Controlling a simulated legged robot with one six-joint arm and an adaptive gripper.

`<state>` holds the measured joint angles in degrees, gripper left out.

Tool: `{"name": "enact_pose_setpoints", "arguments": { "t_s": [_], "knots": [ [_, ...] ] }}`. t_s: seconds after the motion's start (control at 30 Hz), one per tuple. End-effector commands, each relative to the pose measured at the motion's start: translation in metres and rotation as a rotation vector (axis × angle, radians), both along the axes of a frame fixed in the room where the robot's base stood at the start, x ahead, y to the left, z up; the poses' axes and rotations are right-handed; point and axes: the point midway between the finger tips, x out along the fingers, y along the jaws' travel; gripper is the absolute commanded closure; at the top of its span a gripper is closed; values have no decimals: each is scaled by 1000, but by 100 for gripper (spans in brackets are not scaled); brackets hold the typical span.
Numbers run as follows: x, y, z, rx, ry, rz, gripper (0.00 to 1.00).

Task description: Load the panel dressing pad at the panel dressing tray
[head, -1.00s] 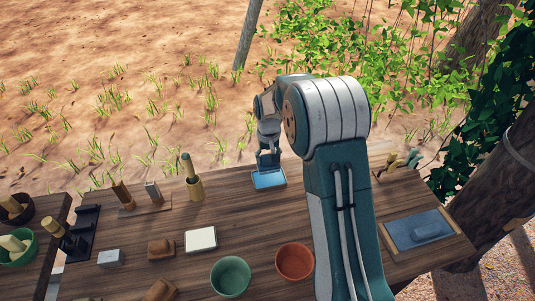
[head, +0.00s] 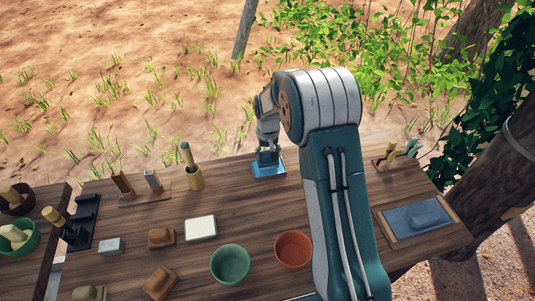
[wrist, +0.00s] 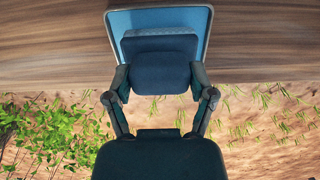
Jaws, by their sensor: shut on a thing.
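The blue panel dressing tray (head: 268,171) lies near the far edge of the wooden table. In the wrist view its light blue floor and pale rim (wrist: 205,18) show beyond the jaws. My gripper (head: 268,157) is over this tray, pointing down. In the wrist view my gripper (wrist: 160,80) is shut on a dark blue rounded block, which looks like the panel dressing pad (wrist: 160,72). The pad is over the tray area. I cannot tell whether its underside touches the tray.
A wooden cup (head: 194,178) with a tool stands left of the tray. A pale square block (head: 201,228), a green bowl (head: 230,264) and a terracotta bowl (head: 293,249) are nearer.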

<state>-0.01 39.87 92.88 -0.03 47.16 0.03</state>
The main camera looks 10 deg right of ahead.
Motion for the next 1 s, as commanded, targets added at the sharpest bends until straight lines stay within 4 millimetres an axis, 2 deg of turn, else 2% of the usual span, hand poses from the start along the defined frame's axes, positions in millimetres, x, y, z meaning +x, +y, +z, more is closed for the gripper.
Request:
{"name": "enact_pose_setpoints", "arguments": {
  "t_s": [1.0],
  "knots": [
    [0, 0, -8, 0, 0, 0, 67]
  ]
}}
